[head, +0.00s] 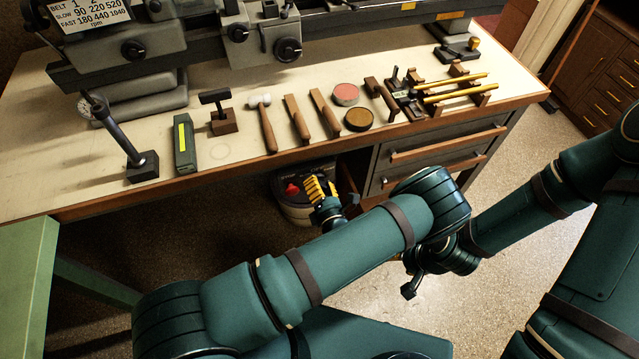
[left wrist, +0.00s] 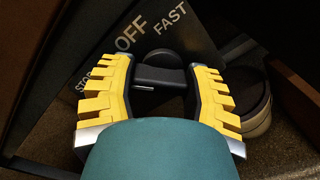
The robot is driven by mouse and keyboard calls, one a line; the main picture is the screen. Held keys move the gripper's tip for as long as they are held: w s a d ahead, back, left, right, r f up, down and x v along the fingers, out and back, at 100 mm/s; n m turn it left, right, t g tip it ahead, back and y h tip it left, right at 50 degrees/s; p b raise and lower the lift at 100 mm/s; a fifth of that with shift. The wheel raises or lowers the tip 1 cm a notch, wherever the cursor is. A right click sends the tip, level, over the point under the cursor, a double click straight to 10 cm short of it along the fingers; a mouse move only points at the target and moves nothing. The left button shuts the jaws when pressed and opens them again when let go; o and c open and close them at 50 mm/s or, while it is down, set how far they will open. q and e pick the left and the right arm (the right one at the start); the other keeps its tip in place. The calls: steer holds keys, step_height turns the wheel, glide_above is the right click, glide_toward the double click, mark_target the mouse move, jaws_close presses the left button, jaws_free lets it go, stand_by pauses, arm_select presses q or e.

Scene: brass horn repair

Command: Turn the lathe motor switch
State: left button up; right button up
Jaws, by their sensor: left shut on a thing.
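The lathe motor switch shows in the left wrist view as a dark plate (left wrist: 200,52) lettered "OFF" and "FAST", with a further word partly covered by a finger. Its black handle (left wrist: 160,76) lies between the yellow fingers of my left gripper (left wrist: 160,95), which is shut on it.
The bench (head: 75,185) carries a row of tools, including a mallet (head: 265,125) and a green box (head: 184,148). The lathe (head: 180,40) stands along its back. Drawers (head: 440,155) are to the right.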

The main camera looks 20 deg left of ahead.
mark_target(320, 183)
arm_select(q)
steer(key=o, duration=1.2)
step_height(320, 183, up, 10)
steer(key=shift+r, duration=0.1)
stand_by(0.3)
